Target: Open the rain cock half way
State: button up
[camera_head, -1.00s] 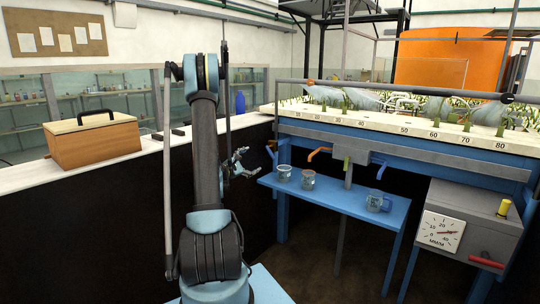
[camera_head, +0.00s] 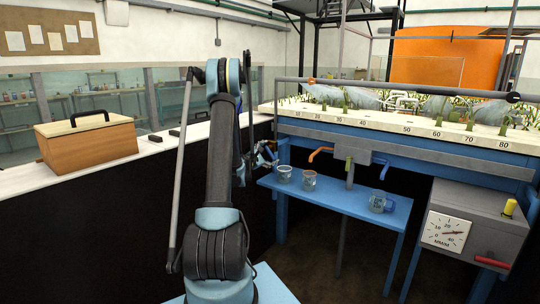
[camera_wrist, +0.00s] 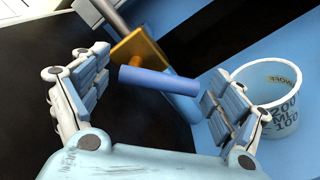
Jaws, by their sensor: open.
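A tap with a blue lever handle (camera_wrist: 158,82) and a brass body (camera_wrist: 138,50) lies between the spread fingers of my gripper (camera_wrist: 158,68) in the wrist view. The fingers stand apart on either side of the blue handle, and I see no clear contact. In the head view, my gripper (camera_head: 262,153) is at the left end of the blue frame, by this tap, and partly behind my arm. Other taps there have an orange handle (camera_head: 320,152), a green handle (camera_head: 348,167) and a blue handle (camera_head: 382,163). No label shows which one is the rain cock.
A blue bench (camera_head: 335,196) below the taps holds a beaker (camera_head: 284,174), a second beaker (camera_head: 309,181) and a jug (camera_head: 378,201). In the wrist view, a marked beaker (camera_wrist: 268,98) stands close to the right finger. A grey box (camera_head: 480,222) with a dial is at right.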

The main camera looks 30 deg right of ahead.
jog(key=shift+w+d, duration=0.15)
jog(key=shift+d, duration=0.4)
